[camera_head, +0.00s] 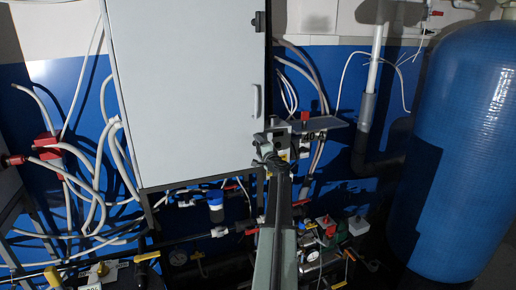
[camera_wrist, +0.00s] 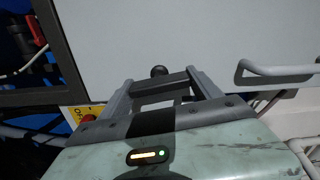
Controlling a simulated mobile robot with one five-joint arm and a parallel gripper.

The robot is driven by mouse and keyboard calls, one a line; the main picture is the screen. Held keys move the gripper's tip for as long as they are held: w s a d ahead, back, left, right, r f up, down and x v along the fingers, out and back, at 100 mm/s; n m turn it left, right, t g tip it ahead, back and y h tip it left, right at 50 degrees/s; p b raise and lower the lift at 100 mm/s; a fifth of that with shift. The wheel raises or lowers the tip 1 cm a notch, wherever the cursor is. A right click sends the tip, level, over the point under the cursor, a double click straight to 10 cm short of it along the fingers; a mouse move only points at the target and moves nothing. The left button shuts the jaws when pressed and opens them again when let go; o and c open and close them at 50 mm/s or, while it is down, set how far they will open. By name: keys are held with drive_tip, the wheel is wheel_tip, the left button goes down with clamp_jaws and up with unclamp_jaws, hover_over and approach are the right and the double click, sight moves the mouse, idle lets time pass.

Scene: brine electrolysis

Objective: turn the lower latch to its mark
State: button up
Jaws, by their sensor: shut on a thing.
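A large pale cabinet door (camera_head: 185,90) fills the upper middle of the head view, with a dark upper latch (camera_head: 259,21) at its top right edge. My gripper (camera_head: 272,143) is at the door's lower right edge and hides the lower latch there. In the wrist view, my gripper (camera_wrist: 160,80) reaches up to the pale door (camera_wrist: 160,35). A dark round knob, seemingly part of the lower latch (camera_wrist: 159,71), shows between the fingertips, and the jaws are shut on it. The latch's angle and its mark cannot be made out.
A pale door handle (camera_wrist: 275,75) juts out right of the fingers; it also shows in the head view (camera_head: 256,101). A yellow label (camera_wrist: 85,116) lies left of my gripper. A blue tank (camera_head: 455,140) stands at right. Pipes and hoses crowd the space below.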

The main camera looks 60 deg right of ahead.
drive_tip(key=shift+m, duration=0.9)
drive_tip(key=o, duration=1.4)
drive_tip(key=v, duration=0.8)
drive_tip(key=shift+w, duration=0.1)
